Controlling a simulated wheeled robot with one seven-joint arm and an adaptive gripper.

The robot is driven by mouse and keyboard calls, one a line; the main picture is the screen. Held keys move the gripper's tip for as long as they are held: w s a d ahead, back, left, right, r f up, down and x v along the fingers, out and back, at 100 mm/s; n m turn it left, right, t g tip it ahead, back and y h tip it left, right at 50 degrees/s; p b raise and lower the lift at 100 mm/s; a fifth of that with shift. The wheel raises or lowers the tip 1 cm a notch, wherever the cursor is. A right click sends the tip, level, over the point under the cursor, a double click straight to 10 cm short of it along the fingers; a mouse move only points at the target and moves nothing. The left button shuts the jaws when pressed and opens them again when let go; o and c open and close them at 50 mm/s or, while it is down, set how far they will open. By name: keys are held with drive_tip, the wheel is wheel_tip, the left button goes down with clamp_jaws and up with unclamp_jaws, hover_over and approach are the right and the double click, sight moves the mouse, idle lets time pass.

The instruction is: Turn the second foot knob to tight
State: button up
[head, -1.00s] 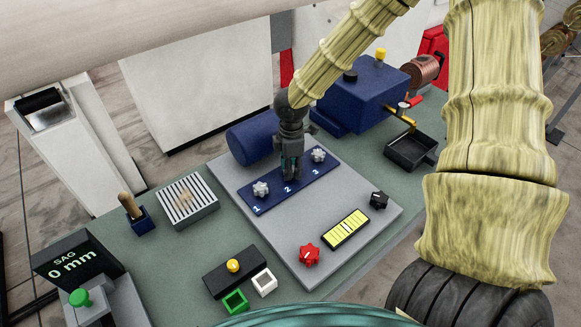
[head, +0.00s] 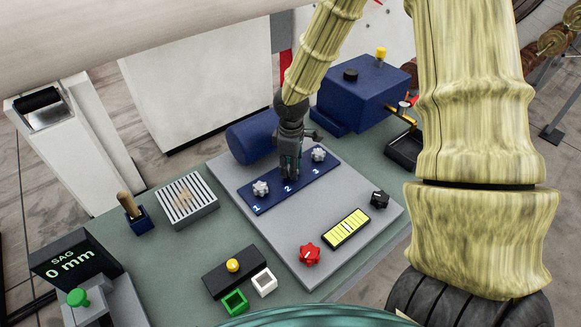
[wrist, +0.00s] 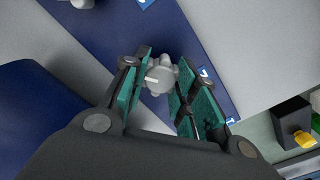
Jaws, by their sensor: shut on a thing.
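The second foot knob (wrist: 160,76) is a pale grey lobed knob with a white pointer line, beside the label 2 on the blue strip (head: 262,204). My gripper (head: 289,176) points down over the middle of the strip and hides this knob in the head view. In the wrist view my gripper (wrist: 158,82) has its teal pads on both sides of the knob, shut on it. The pointer line faces left in that view. The first knob (head: 260,188) and third knob (head: 318,153) stand free on either side. No tight mark is readable.
A grey plate (head: 290,235) carries the strip, a red knob (head: 309,254), a yellow level gauge (head: 346,229) and a black knob (head: 379,198). A blue cylinder (head: 250,138) and blue box (head: 362,92) stand behind. The SAG display (head: 70,258) reads 0 mm.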

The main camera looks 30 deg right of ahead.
drive_tip(key=m, duration=0.6)
drive_tip(key=shift+w+r+m+p, duration=0.1)
drive_tip(key=shift+r+m+p, duration=0.05)
drive_tip(key=shift+m+p, duration=0.2)
drive_tip(key=m, duration=0.6)
drive_tip(key=shift+p, duration=0.35)
drive_tip(key=shift+c, duration=0.2)
drive_tip(key=o, duration=1.1)
drive_tip(key=shift+c, duration=0.2)
wheel_tip(320, 180, up, 12)
